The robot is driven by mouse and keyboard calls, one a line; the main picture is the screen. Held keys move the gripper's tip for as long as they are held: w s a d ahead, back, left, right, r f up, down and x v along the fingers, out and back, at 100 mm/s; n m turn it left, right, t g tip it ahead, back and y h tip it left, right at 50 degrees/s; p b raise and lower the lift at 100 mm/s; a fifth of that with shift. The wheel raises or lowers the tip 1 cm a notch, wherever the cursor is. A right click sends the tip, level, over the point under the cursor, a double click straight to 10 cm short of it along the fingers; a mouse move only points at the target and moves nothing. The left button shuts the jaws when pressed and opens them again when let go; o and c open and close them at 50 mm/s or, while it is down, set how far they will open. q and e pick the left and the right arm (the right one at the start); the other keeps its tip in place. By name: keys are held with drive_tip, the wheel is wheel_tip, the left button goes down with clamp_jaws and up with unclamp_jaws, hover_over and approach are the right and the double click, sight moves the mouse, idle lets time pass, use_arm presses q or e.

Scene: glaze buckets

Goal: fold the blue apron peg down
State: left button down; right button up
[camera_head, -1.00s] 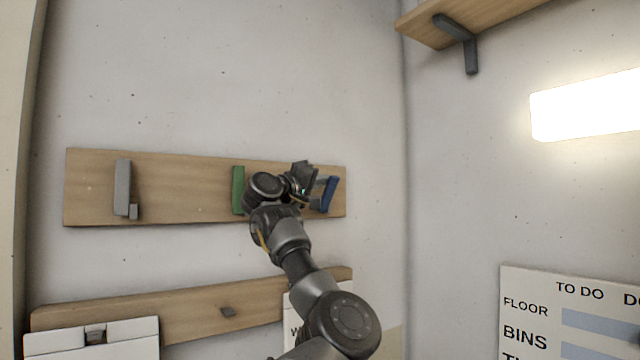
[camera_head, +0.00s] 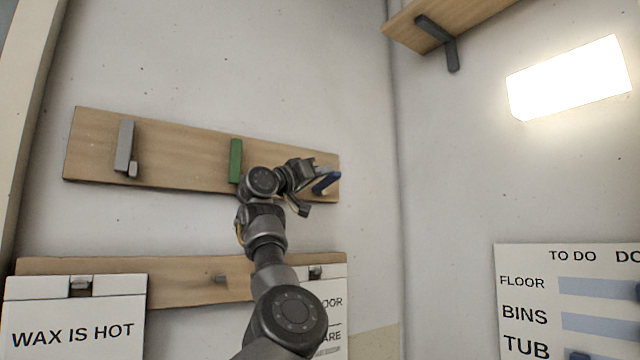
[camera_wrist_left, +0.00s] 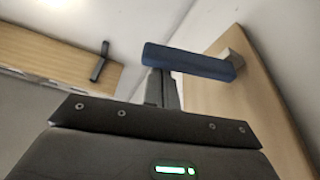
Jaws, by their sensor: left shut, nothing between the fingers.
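The blue apron peg (camera_head: 327,183) is at the right end of the upper wooden board (camera_head: 200,170) in the head view. It slants out from the board. In the left wrist view the blue peg (camera_wrist_left: 188,61) reaches left from a small grey mount (camera_wrist_left: 232,60) on the board. My left gripper (camera_head: 323,170) is shut and empty, its fingertips at the peg. In the left wrist view the fingers (camera_wrist_left: 161,88) meet the peg near its free end; I cannot tell whether they touch. My right gripper is not in view.
A green peg (camera_head: 235,161) and a grey peg (camera_head: 124,147) stand upright on the same board. A lower board (camera_head: 185,290) carries white signs (camera_head: 75,310).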

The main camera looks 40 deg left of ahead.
use_arm(q)
drive_tip(key=shift+d+f+m+h+b, duration=0.2)
drive_tip(key=shift+f+m+h+b, duration=0.25)
drive_tip(key=shift+m, duration=0.35)
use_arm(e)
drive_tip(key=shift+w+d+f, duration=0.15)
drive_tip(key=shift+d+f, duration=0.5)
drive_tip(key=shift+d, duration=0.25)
use_arm(q)
drive_tip(key=shift+r, duration=0.1)
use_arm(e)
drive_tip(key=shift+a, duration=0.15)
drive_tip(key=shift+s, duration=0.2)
